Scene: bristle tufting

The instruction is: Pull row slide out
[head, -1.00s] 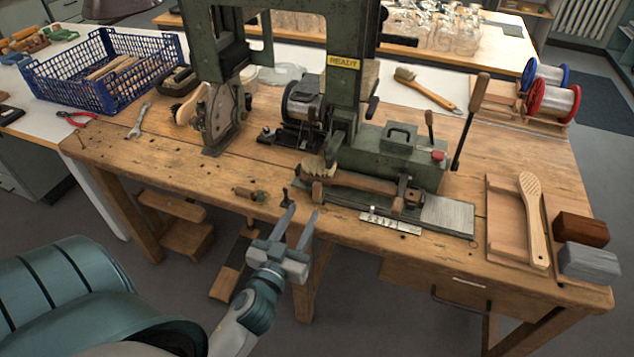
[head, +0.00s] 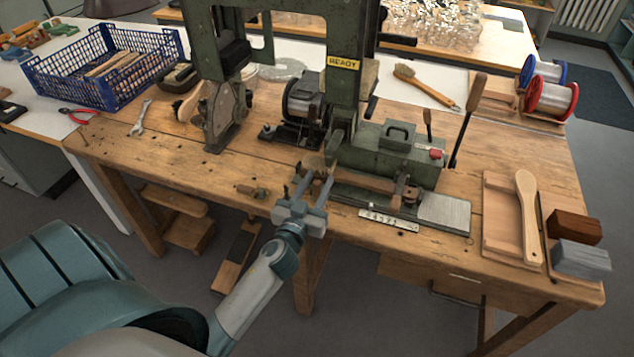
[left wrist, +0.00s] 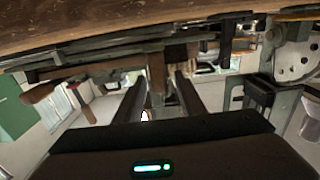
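The green tufting machine (head: 345,110) stands on the bench with a "READY" label. At its foot is a low slide bed with a bare metal plate (head: 444,213) and a wooden bar (head: 370,184) lying along it. I cannot tell which part is the row slide. My left gripper (head: 316,176) is at the bed's left end, its two fingers apart and pointing at the machine. In the left wrist view the fingers (left wrist: 167,74) are also apart, with a brown upright piece (left wrist: 157,72) seen between them; contact cannot be told. My right gripper is out of view.
A marked metal strip (head: 388,221) lies in front of the bed. A small wood-and-metal piece (head: 252,191) lies left of my gripper. A lever (head: 468,118) rises at the right. A wooden tray (head: 500,190) with a paddle and two blocks (head: 580,260) fill the right end.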

